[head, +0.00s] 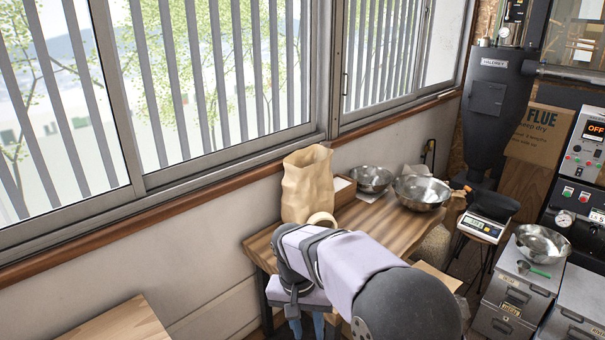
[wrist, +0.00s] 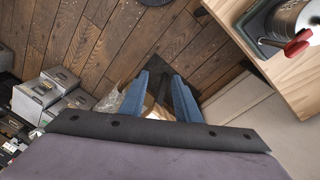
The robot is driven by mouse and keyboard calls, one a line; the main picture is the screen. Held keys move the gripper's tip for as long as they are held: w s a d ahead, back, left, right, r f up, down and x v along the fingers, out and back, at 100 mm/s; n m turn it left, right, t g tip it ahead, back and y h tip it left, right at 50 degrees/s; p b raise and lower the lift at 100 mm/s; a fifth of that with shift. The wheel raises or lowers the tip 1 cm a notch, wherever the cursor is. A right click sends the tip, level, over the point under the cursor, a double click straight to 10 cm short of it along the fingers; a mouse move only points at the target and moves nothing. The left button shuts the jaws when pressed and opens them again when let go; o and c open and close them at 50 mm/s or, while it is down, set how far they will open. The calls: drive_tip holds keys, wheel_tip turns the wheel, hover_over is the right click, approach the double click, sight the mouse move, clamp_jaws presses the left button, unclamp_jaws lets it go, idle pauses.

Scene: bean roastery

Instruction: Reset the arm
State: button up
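My arm reaches in from the bottom right of the head view and bends down beside the wooden table (head: 375,226). My gripper (wrist: 160,85) hangs off the table's near side and points down toward the plank floor (wrist: 95,35). Its two blue fingers stand apart in the wrist view, with nothing seen held between them. In the head view only the upper parts of the fingers show, at the bottom edge.
A tan paper bag (head: 307,186) and steel bowls (head: 421,191) stand on the table. A scale (head: 481,227) and grey bins (head: 520,287) are at right. Another wooden top (wrist: 283,85) bears a steel container with a red handle.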

drive_tip(key=s+d+f+n, duration=0.1)
drive_tip(key=s+d+f, duration=0.1)
drive_tip(key=s+d, duration=0.4)
drive_tip(key=s+d+f+n+y, duration=0.1)
drive_tip(key=s+d+f, duration=0.1)
drive_tip(key=s+d, duration=0.5)
drive_tip(key=s, duration=0.5)
drive_tip(key=shift+s+d+f+n, duration=0.15)
drive_tip(key=shift+s+d+n, duration=0.1)
drive_tip(key=shift+d+n, duration=0.05)
